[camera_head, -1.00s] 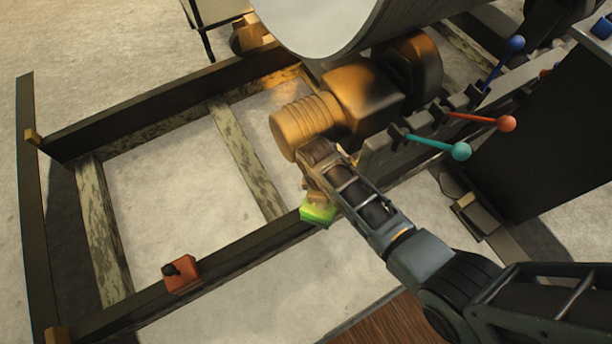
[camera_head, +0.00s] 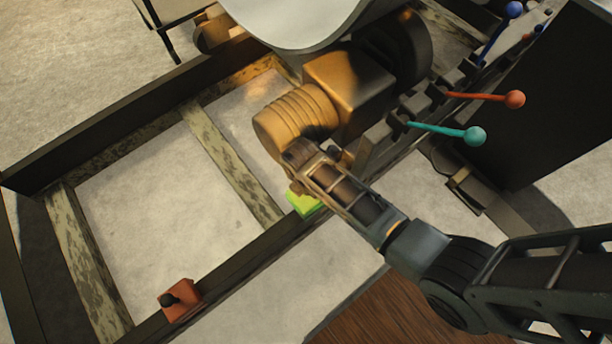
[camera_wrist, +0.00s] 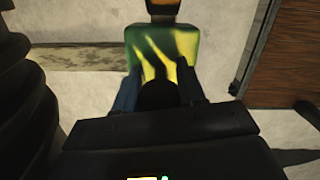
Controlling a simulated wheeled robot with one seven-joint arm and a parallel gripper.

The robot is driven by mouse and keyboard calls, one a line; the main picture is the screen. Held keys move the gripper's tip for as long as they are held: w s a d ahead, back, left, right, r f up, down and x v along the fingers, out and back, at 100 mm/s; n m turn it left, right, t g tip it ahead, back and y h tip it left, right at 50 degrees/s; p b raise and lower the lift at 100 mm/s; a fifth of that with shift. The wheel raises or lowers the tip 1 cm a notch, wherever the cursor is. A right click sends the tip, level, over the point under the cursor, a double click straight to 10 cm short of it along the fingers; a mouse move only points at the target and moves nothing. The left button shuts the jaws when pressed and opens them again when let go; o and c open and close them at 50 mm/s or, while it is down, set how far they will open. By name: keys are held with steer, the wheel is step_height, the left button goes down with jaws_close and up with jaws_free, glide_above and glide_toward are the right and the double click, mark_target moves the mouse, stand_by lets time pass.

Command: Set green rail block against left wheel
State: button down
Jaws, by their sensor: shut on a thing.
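The green rail block (camera_head: 304,203) shows bright green beside the front rail (camera_head: 235,262), just right of a worn cross-beam. My gripper (camera_head: 300,183) is shut on it, and my wrist covers part of it. In the wrist view the block (camera_wrist: 163,50) sits beyond my gripper (camera_wrist: 158,90), with yellow light streaks on its face and an orange part at its far end. I cannot tell whether the block touches the rail. I cannot make out the left wheel with certainty; a dark round part (camera_head: 405,50) shows behind the orange motor.
An orange ribbed motor (camera_head: 300,115) stands close beside my gripper. Levers with teal (camera_head: 474,136), red (camera_head: 515,99) and blue balls stand to the right. A red block with a black knob (camera_head: 182,300) sits on the front rail. Pale floor lies between the rails.

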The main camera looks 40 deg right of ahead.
mark_target(309, 198)
steer(key=shift+f, duration=0.1)
steer(key=shift+f+b, duration=2.1)
steer(key=shift+b, duration=0.3)
steer(key=shift+r+p, duration=0.1)
steer(key=shift+p, duration=0.45)
steer(key=shift+f+b, duration=1.25)
steer(key=shift+f, duration=0.75)
stand_by(0.4)
steer(key=c, duration=1)
jaws_free()
steer(key=o, duration=0.4)
steer(key=shift+s+f, duration=0.1)
